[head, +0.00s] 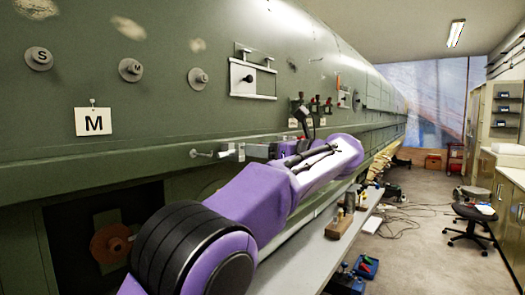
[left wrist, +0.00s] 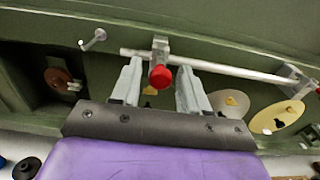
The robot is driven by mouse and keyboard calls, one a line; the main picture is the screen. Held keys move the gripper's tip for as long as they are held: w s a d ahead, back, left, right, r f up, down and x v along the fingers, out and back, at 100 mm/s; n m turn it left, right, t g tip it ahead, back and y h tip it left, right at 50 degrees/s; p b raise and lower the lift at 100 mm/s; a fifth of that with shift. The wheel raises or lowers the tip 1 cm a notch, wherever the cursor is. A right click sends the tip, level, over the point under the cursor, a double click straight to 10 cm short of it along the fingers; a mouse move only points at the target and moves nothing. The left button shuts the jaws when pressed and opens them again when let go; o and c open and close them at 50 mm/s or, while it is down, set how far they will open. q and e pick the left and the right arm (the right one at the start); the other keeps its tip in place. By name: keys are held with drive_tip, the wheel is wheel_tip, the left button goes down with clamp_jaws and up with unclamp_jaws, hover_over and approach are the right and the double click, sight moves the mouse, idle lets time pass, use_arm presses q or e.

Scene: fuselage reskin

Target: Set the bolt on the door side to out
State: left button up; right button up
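The bolt is a thin silver rod (left wrist: 225,68) in metal brackets on the green fuselage side, with a red knob (left wrist: 160,77) near its left bracket (left wrist: 160,46). In the head view, the bolt's left bracket (head: 233,152) shows, but my arm hides most of the rod. My left gripper (left wrist: 160,88) is open. Its two grey fingers stand one on each side of the red knob, with a gap on both sides. It is in front of the bolt in the head view (head: 285,148). Whether the fingers touch the rod I cannot tell. My right gripper is not in view.
A separate peg (left wrist: 93,40) sticks out left of the rod. A recess with a red-brown disc (head: 112,244) lies below left. A bench (head: 310,250) runs below; open floor is to the right.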

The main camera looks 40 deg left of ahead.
use_arm(q)
drive_tip(key=d+b, duration=0.1)
drive_tip(key=d, duration=0.9)
drive_tip(key=shift+d, duration=0.25)
